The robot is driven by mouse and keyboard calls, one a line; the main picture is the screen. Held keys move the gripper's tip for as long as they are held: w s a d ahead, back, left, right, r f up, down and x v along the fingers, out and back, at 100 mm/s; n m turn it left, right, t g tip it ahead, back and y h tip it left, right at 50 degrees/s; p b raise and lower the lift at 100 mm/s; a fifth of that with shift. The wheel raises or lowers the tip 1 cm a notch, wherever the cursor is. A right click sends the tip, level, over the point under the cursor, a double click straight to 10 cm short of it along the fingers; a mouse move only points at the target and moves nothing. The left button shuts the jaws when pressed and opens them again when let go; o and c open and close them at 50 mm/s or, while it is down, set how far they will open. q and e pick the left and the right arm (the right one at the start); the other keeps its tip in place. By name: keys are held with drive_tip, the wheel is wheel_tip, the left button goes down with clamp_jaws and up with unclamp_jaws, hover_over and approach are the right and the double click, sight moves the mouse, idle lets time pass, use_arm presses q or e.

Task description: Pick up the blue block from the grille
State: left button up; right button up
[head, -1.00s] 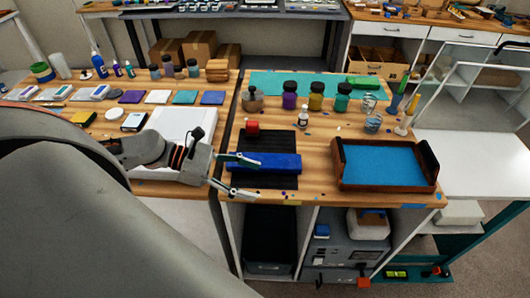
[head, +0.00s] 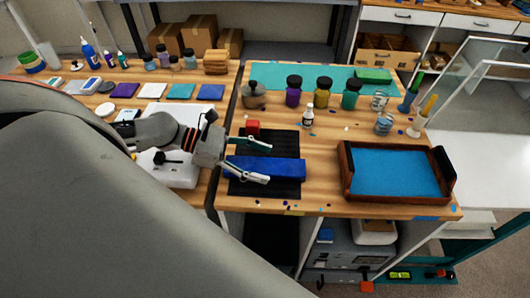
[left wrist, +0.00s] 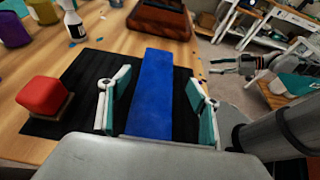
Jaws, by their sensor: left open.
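The long blue block (head: 285,167) lies on the black ribbed grille (head: 283,187) on the wooden bench. My left gripper (head: 268,162) is open, with its fingers at the left end of the block. In the left wrist view the blue block (left wrist: 154,95) runs lengthwise between the two spread fingers of my left gripper (left wrist: 155,105), with dark grille showing on both sides of it. I cannot tell whether the fingers reach down to the block's height.
A red block (head: 253,127) stands by the grille's far left corner. A wooden tray with a blue bottom (head: 347,187) is to the right. A white dropper bottle (head: 308,117) and several dark-capped jars stand behind. Bare bench lies between grille and tray.

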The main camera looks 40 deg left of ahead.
sight(284, 166)
use_arm(q)
drive_tip(key=shift+w+r+x, duration=0.1)
drive_tip(key=shift+w+x, duration=0.05)
drive_tip(key=shift+x, duration=0.85)
drive_tip(key=shift+w+r+x, duration=0.1)
drive_tip(key=shift+r+x, duration=0.05)
drive_tip(key=shift+x, duration=0.85)
drive_tip(key=shift+w+d+f, duration=0.25)
drive_tip(key=shift+d+f, duration=0.1)
drive_tip(key=shift+d, duration=0.05)
drive_tip(key=c, duration=1.5)
